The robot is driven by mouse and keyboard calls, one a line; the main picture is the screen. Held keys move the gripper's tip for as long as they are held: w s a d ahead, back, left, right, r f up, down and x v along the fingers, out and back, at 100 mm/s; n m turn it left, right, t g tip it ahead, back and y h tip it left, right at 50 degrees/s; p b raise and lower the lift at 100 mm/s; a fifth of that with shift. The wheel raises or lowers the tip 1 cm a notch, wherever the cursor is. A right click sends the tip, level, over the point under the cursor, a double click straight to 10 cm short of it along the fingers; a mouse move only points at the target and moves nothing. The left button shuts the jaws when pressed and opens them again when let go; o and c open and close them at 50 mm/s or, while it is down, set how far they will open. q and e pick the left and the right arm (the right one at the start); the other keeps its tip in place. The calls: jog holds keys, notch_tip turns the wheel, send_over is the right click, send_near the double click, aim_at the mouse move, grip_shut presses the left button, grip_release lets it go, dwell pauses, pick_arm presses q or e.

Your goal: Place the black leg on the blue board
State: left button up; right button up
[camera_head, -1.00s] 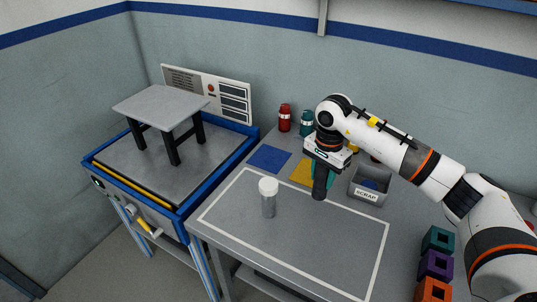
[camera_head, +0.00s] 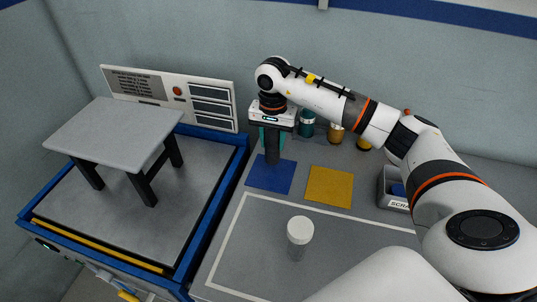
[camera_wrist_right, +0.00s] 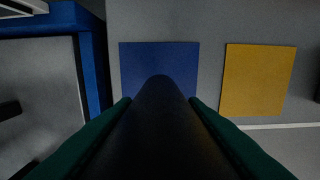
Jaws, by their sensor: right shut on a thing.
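My right gripper (camera_head: 272,137) is shut on the black leg (camera_head: 272,153), which hangs upright below it. The leg's lower end is over the far part of the blue board (camera_head: 272,184), a flat square on the worktop. I cannot tell whether it touches the board. In the right wrist view the leg (camera_wrist_right: 160,125) runs between the teal fingers, and its end overlaps the blue board (camera_wrist_right: 160,58). My left gripper is not in view.
A yellow board (camera_head: 330,187) lies right of the blue one. A white-capped container (camera_head: 300,238) stands nearer. A grey scrap bin (camera_head: 393,187) is at right. A blue-edged bench at left bears a small grey table (camera_head: 115,130). A teal bottle (camera_head: 307,124) stands behind.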

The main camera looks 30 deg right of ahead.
aim_at(272, 154)
jog(key=shift+f, duration=0.85)
notch_tip(272, 154, down, 4)
jog(key=shift+w+r+p, duration=0.1)
jog(key=shift+p, duration=0.3)
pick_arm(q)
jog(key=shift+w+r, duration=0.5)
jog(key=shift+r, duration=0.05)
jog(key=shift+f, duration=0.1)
pick_arm(e)
jog(key=shift+f, duration=0.25)
jog(key=o, duration=1.1)
jog(key=shift+r, duration=0.1)
jog(key=shift+o, duration=0.2)
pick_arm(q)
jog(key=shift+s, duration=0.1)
